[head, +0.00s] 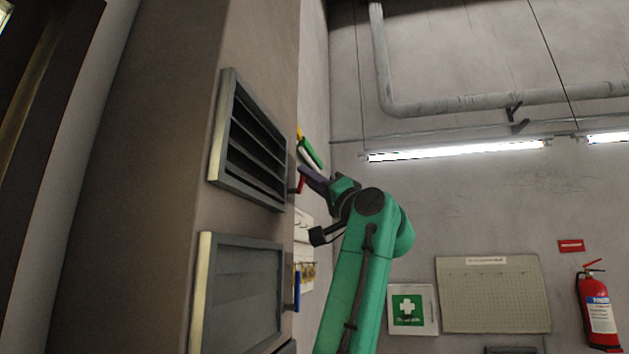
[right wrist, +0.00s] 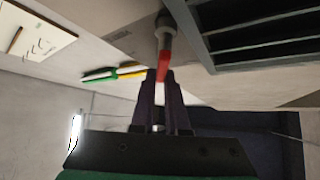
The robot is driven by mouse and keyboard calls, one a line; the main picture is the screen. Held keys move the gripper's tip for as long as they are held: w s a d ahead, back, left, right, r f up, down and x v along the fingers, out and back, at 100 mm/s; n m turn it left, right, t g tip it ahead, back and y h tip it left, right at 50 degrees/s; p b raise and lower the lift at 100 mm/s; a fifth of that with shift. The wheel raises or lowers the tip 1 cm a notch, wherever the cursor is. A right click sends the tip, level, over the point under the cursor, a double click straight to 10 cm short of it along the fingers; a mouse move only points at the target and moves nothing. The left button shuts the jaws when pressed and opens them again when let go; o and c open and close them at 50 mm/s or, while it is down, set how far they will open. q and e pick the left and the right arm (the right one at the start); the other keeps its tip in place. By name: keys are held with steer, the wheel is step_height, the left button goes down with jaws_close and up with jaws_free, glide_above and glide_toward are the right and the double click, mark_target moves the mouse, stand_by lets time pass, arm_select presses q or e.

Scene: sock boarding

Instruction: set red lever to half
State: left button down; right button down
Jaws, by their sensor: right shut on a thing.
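The red lever (head: 300,184) sticks out from the wall panel beside the upper vent in the head view. In the right wrist view the red lever (right wrist: 164,62) hangs from a grey round pivot (right wrist: 166,32). My right gripper (head: 305,172) reaches up to it from the lower right. In the right wrist view my right gripper (right wrist: 163,76) has its two dark fingers closed on the lever's end. The fingertips hide the tip of the lever. My left gripper is not in view.
A slatted vent (head: 250,145) and a lower grey panel (head: 240,290) project from the wall at left. Green, white and yellow handles (head: 309,152) are just beyond the lever. A blue handle (head: 297,290) is below. A fire extinguisher (head: 598,310) hangs at far right.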

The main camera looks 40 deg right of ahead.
steer(key=c, duration=1)
jaws_free()
steer(key=shift+d, duration=0.1)
steer(key=shift+o, duration=0.4)
steer(key=shift+s+d, duration=0.3)
steer(key=shift+s, duration=0.1)
steer(key=d+b+v, duration=0.1)
steer(key=b+v, duration=0.9)
steer(key=v, duration=0.6)
steer(key=shift+s+r, duration=0.2)
steer(key=shift+r, duration=0.25)
steer(key=shift+w, duration=0.1)
